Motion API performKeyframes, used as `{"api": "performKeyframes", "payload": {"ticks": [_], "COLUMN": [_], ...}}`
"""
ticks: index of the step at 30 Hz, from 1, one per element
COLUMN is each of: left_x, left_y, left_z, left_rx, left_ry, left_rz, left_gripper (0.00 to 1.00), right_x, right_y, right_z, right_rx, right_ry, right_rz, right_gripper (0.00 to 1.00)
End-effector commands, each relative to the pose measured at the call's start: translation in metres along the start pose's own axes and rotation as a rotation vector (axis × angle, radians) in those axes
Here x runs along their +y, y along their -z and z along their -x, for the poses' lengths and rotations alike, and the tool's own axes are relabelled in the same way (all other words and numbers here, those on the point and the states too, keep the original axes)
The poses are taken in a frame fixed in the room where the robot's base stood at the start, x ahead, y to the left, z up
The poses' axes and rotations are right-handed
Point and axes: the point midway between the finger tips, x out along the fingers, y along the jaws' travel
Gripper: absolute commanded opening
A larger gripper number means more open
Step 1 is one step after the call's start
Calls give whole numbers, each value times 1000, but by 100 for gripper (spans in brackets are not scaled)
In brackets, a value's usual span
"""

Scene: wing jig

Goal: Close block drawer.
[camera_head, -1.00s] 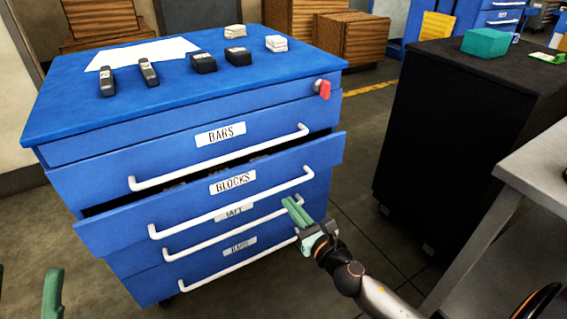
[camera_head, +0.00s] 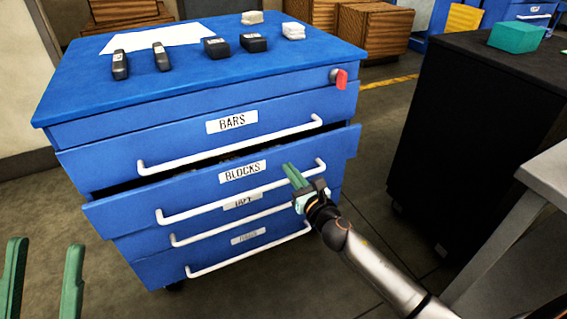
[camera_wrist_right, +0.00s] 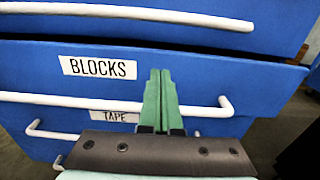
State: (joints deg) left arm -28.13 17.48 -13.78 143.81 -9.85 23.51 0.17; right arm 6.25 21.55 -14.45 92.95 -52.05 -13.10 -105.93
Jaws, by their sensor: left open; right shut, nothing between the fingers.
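The drawer labelled BLOCKS (camera_head: 200,195) stands partly pulled out of the blue cabinet (camera_head: 90,95), with a dark gap above its front. Its white handle (camera_head: 240,192) runs across the front. My right gripper (camera_head: 291,172) is shut and empty, its green fingertips near the right end of that handle. In the right wrist view the closed fingers (camera_wrist_right: 160,85) overlap the BLOCKS front (camera_wrist_right: 215,80), right of the label; I cannot tell whether they touch it. My left gripper (camera_head: 42,265) is open and empty at the lower left, apart from the cabinet.
The BARS drawer (camera_head: 270,112) above looks shut. Several dark blocks, light blocks and a paper sheet lie on the cabinet top. A red key or tag (camera_head: 341,79) is at its right corner. A black cabinet (camera_head: 470,130) and a grey table (camera_head: 550,170) stand to the right.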

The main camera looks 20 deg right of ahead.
Motion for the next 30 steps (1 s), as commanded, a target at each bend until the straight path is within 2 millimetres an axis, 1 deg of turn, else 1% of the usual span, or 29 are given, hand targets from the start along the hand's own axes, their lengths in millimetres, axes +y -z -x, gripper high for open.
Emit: {"api": "performKeyframes", "payload": {"ticks": [1,3,9,13,25,30], "left_x": [1,2,6,7,7,8], "left_y": [-3,-5,-8,-9,-9,-11], "left_z": [2,4,8,8,8,10], "left_rx": [-1,-3,-5,-5,-3,-2], "left_ry": [0,0,-10,-14,-14,-11], "left_rz": [4,9,11,10,10,9], "left_gripper": [50,50,50,50,50,50], "right_x": [0,0,0,0,0,0], "right_y": [0,1,1,0,0,0], "right_z": [-10,-20,-39,-44,-46,-58], "right_rx": [-3,-2,-1,0,-1,-3], "right_ry": [1,0,0,0,0,-1], "right_rz": [0,0,-1,-1,0,1], "right_gripper": [0,0,0,0,0,0]}}
